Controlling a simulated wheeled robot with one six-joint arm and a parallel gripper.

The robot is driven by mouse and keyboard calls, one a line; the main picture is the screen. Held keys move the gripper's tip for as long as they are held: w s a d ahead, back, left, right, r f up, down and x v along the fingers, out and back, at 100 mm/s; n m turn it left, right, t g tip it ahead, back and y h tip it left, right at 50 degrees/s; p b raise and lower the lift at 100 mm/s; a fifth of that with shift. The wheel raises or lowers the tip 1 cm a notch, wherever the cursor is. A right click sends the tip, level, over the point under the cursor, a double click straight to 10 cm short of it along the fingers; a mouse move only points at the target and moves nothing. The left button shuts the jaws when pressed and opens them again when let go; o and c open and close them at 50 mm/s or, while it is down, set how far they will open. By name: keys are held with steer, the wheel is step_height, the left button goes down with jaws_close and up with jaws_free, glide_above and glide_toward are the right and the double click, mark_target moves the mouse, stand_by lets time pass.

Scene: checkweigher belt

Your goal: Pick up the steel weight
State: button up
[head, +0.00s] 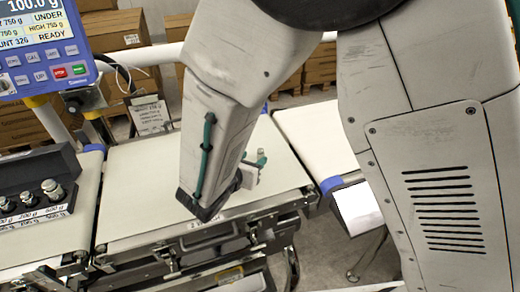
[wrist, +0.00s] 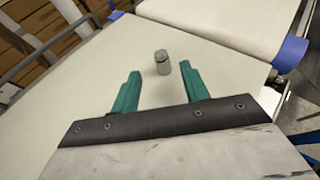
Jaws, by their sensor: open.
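A small steel weight (wrist: 162,63) stands upright on the pale belt (wrist: 110,60) in the wrist view. It is just beyond the tips of my gripper (wrist: 160,72), lined up with the gap between the two teal fingers. The fingers are apart with nothing between them. In the head view my gripper (head: 252,165) is low over the middle belt, mostly hidden behind my arm. The top of the steel weight (head: 262,153) shows just past a teal finger there.
A dark box (head: 35,205) with several labelled weights stands at the left. A blue-framed display (head: 45,45) hangs at the upper left. Another belt section (head: 315,135) lies to the right, past a gap. Cardboard boxes (head: 120,35) are behind. The belt around the weight is clear.

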mark_target(259, 154)
steer(key=x, duration=0.4)
steer(key=shift+d+f, duration=0.1)
steer(key=shift+d, duration=0.1)
jaws_close()
